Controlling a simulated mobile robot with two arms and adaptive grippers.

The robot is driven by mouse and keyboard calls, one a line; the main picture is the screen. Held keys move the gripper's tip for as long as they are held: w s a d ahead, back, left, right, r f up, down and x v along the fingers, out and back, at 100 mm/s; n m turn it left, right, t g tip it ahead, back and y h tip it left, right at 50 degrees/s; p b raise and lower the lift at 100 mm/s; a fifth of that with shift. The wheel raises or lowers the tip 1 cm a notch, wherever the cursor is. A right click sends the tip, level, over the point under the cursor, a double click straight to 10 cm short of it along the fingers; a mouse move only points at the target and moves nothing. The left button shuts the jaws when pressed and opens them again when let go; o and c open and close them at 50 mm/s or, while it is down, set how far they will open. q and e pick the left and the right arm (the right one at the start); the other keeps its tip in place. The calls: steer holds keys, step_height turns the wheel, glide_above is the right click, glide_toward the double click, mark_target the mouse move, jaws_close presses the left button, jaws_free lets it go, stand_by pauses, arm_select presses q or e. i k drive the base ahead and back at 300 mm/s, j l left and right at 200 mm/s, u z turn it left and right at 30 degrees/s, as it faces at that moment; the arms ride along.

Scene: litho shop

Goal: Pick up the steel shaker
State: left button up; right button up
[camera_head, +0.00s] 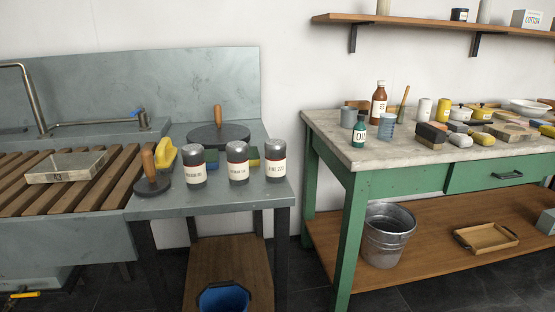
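Three steel shakers with grey metal tops and cream labels stand upright in a row on the small grey side table: a left one (194,165), a middle one (238,162) and a right one (275,161). They stand apart from each other near the table's front. The label print is too small to read surely. I cannot tell which one the task means. Neither of my grippers is in view.
A dark round tool with a wooden handle (151,172) stands left of the shakers. A larger dark disc (218,136) and a yellow thing (166,153) are behind them. A sink with wooden slats (22,182) is left; a green workbench (345,153) with bottles is right, across a gap.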

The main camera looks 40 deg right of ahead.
mark_target(237, 151)
steer(key=z, duration=1)
steer(key=i+l, duration=0.05)
